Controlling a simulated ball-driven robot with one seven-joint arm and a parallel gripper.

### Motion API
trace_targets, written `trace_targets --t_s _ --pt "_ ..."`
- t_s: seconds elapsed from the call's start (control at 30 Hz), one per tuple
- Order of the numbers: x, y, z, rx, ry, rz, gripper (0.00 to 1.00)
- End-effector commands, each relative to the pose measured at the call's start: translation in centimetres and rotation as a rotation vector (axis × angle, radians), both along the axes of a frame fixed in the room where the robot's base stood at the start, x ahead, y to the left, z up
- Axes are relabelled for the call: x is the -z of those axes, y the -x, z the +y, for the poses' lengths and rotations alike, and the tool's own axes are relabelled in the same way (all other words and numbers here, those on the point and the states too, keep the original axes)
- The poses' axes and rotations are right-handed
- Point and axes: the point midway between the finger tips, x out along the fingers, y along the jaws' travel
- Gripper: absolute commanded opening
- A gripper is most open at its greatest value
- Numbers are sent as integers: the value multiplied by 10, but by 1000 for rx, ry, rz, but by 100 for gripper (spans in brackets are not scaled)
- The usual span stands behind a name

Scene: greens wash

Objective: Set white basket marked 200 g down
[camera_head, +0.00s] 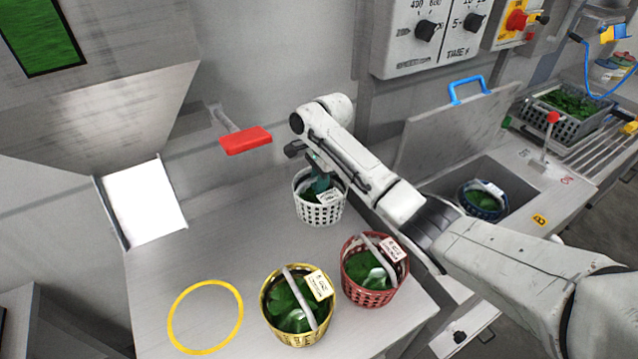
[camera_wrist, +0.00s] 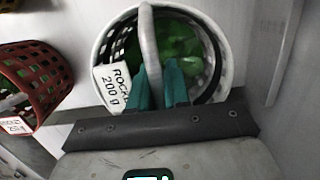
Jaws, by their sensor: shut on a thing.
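The white basket (camera_head: 320,211) holds green leaves and stands or hangs at the back of the steel counter (camera_head: 230,250); I cannot tell whether its base touches. In the wrist view the white basket (camera_wrist: 104,45) has a label reading "ROCKET 200 g". My gripper (camera_head: 318,180) is above it, shut on its handle. In the wrist view the teal fingertips (camera_wrist: 160,88) close on the pale handle, which arches over the leaves. A yellow ring (camera_head: 171,318) is marked on the counter at the front left, and it is empty.
A yellow basket (camera_head: 271,311) and a red basket (camera_head: 350,281) of leaves stand at the counter's front. A blue basket (camera_head: 468,207) sits in the sink at the right. A red lever (camera_head: 246,140) juts out behind the counter.

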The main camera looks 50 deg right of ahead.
Motion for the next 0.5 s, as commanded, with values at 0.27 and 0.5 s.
trace_targets --t_s 0.27,0.5 --pt "2 0 -1 0 2 -2 0" --pt "5 0 -1 0 1 -1 25"
